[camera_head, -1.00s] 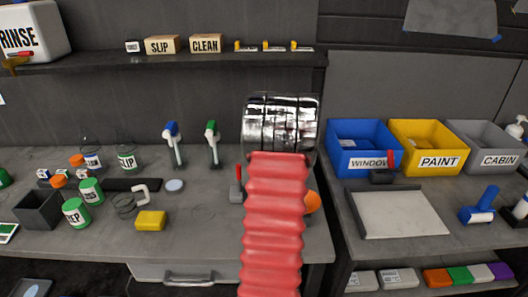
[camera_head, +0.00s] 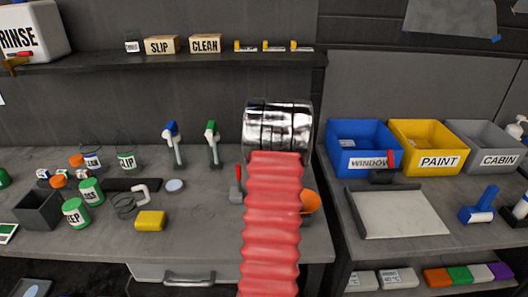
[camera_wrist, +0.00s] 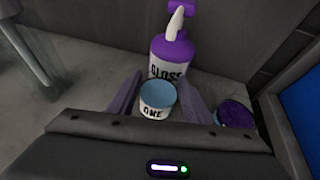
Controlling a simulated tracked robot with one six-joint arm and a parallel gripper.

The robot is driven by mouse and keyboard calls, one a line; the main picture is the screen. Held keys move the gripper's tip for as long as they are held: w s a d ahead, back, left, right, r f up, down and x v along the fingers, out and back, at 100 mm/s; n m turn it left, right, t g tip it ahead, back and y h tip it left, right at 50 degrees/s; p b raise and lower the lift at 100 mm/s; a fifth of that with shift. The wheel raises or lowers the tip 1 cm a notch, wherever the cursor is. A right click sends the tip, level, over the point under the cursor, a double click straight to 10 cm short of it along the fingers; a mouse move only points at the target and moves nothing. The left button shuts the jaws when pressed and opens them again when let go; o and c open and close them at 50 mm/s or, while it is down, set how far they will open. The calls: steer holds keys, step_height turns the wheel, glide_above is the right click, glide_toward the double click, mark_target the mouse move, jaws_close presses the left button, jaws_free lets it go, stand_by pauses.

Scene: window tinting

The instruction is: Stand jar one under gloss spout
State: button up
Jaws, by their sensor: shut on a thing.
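Jar one (camera_wrist: 154,104) is a small white cup with a blue top and the label ONE, seen in the wrist view. My gripper (camera_wrist: 158,90) is shut on it, one grey finger on each side. The gloss bottle (camera_wrist: 171,58) stands just beyond the jar, with a purple pump head and a pale gloss spout (camera_wrist: 175,24) above. The jar is in front of the bottle's label. I cannot tell whether the jar touches the bench or is directly below the spout tip. In the head view my arm hides the gripper, jar and gloss bottle.
A purple-topped container (camera_wrist: 234,114) is right of the jar, near a dark wall and a blue bin (camera_wrist: 302,100). A red-handled tool (camera_head: 237,184) and an orange round thing (camera_head: 310,202) flank my arm.

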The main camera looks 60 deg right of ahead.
steer(key=o, duration=1.2)
steer(key=shift+s+a+r, duration=0.25)
steer(key=shift+s+a, duration=0.05)
steer(key=shift+a, duration=0.05)
steer(key=v, duration=1.1)
steer(key=shift+s+f, duration=0.1)
steer(key=shift+s, duration=0.05)
